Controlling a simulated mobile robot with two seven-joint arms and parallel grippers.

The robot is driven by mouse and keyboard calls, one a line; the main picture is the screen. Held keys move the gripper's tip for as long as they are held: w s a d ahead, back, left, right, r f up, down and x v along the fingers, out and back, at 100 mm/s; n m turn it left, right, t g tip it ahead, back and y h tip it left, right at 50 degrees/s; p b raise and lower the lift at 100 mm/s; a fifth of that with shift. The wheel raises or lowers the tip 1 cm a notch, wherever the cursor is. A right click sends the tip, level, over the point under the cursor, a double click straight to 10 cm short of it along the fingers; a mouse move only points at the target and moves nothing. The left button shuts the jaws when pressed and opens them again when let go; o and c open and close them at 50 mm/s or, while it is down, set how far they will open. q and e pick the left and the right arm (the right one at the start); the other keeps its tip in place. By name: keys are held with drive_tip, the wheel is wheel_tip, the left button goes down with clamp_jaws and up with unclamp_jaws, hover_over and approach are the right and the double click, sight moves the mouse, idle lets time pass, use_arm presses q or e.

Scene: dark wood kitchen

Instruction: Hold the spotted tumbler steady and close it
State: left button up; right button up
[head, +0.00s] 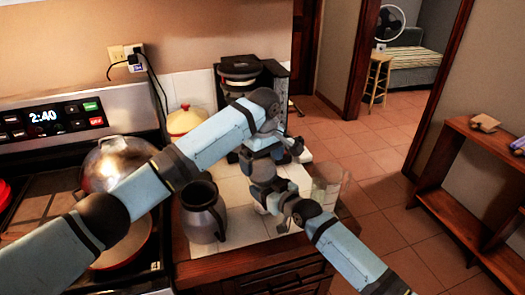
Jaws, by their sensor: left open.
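A clear, pale tumbler-like vessel (328,186) stands upright at the right end of the white tiled counter. I cannot make out spots on it, and no separate lid can be told apart. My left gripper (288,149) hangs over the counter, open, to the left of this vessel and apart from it. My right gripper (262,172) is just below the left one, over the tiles. Its fingers are small and overlapped by dark links, so I cannot see whether they hold anything. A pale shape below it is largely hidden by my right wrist.
A dark grey jug (203,212) stands left of my grippers. A dark coffee maker (240,75) and a yellow lidded pot (186,121) are behind. A stove with a metal pot (112,160) is at the left. Open floor (395,180) lies right of the counter.

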sight(260, 172)
use_arm(q)
drive_tip(key=shift+w+f, duration=0.1)
drive_tip(key=shift+f, duration=2.25)
drive_tip(key=c, duration=0.8)
drive_tip(key=m, duration=0.3)
drive_tip(key=shift+a, duration=0.15)
drive_tip(key=shift+f+m, duration=0.1)
drive_tip(key=shift+m, duration=0.2)
drive_tip(key=shift+a, duration=0.1)
